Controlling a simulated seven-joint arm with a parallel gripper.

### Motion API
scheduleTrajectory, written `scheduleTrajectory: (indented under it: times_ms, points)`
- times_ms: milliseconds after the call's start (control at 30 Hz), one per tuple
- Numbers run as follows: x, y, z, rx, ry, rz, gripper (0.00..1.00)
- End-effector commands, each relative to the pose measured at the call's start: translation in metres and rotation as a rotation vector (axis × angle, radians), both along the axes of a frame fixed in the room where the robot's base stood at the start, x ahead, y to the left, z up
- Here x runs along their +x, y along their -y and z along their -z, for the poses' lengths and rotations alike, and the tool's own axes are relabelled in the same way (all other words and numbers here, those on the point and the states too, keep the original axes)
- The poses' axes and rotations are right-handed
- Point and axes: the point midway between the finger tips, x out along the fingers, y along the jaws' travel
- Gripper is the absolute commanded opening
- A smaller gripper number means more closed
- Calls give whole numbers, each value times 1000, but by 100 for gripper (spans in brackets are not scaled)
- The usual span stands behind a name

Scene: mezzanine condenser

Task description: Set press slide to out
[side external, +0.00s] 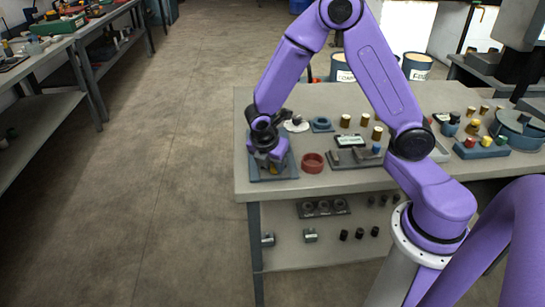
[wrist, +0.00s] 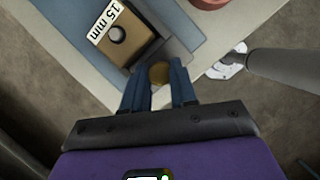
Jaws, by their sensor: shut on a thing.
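My gripper (side external: 266,158) is at the left end of the workbench, low over a blue-grey plate (side external: 290,170). In the wrist view its two blue fingers (wrist: 159,88) are closed around a round brass-coloured knob (wrist: 158,72). How the knob joins the slide, and the slide's position, cannot be told.
A red bowl (side external: 312,163) stands just right of the plate. A white patch (side external: 296,125) and a blue block (side external: 321,124) lie behind it. The bench's left edge is close to my gripper.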

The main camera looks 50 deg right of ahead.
Motion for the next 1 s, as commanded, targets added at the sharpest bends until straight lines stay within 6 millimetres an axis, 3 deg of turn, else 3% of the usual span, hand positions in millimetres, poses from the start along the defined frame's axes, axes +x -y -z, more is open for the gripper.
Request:
scheduleTrajectory:
  times_ms: [233, 267, 667, 1000]
  points:
    - [-4, -5, 0, 3, -5, -2, 0]
    - [-4, -5, 0, 3, -6, -1, 37]
    - [-2, -5, -5, 2, -2, -1, 38]
    - [-6, -26, -54, 4, 2, -2, 38]
